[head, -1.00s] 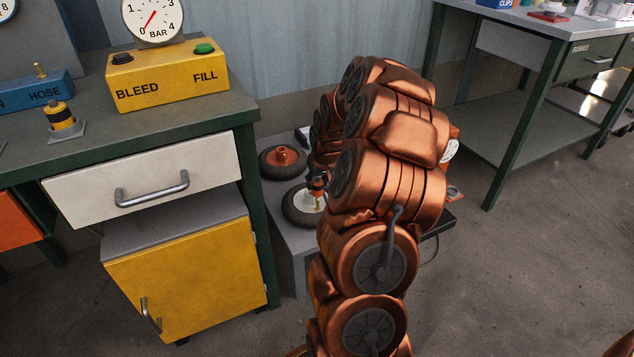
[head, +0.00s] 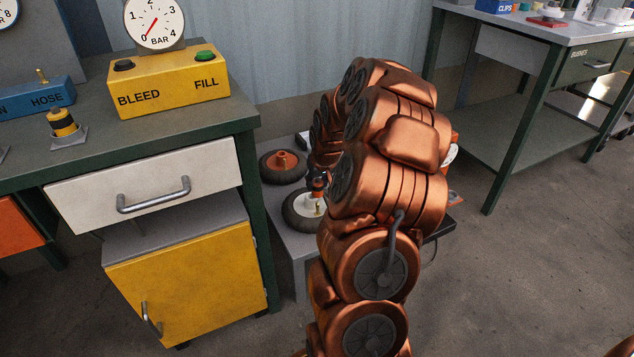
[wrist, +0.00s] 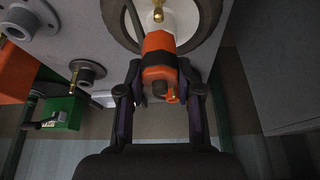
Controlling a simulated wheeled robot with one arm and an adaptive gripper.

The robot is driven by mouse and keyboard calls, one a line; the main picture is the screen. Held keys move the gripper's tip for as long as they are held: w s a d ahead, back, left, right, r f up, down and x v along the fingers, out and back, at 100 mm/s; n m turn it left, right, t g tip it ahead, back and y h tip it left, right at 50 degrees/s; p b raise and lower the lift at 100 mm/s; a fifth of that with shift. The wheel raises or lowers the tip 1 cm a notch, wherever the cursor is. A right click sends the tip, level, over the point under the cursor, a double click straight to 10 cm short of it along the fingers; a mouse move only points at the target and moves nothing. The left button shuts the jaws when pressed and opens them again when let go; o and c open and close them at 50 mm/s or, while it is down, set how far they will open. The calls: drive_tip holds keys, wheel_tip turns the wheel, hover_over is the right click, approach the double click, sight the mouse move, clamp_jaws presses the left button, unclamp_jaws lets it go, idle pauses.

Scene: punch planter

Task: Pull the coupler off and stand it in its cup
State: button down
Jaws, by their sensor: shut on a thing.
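The coupler (wrist: 159,55), an orange body with a dark band, is between the fingers of my gripper (wrist: 160,92) in the wrist view. My gripper is shut on it. A wheel lies flat on a low grey stand, with a pale hub (head: 303,205) and a brass valve stem (head: 317,208). The stem also shows in the wrist view (wrist: 158,14), just beyond the coupler and apart from it. In the head view my arm hides most of the gripper; the coupler's dark part (head: 318,181) shows above the stem. I cannot tell which holder is its cup.
A second wheel with an orange hub (head: 283,163) lies behind. The workbench (head: 190,130) at left carries a yellow BLEED/FILL box (head: 168,88) and a yellow-black fitting (head: 63,122) in a grey holder. Another table (head: 560,38) stands at right. Open floor lies between.

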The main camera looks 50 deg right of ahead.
sight(317, 181)
drive_tip(key=shift+r+p, duration=0.95)
drive_tip(key=shift+r, duration=1.1)
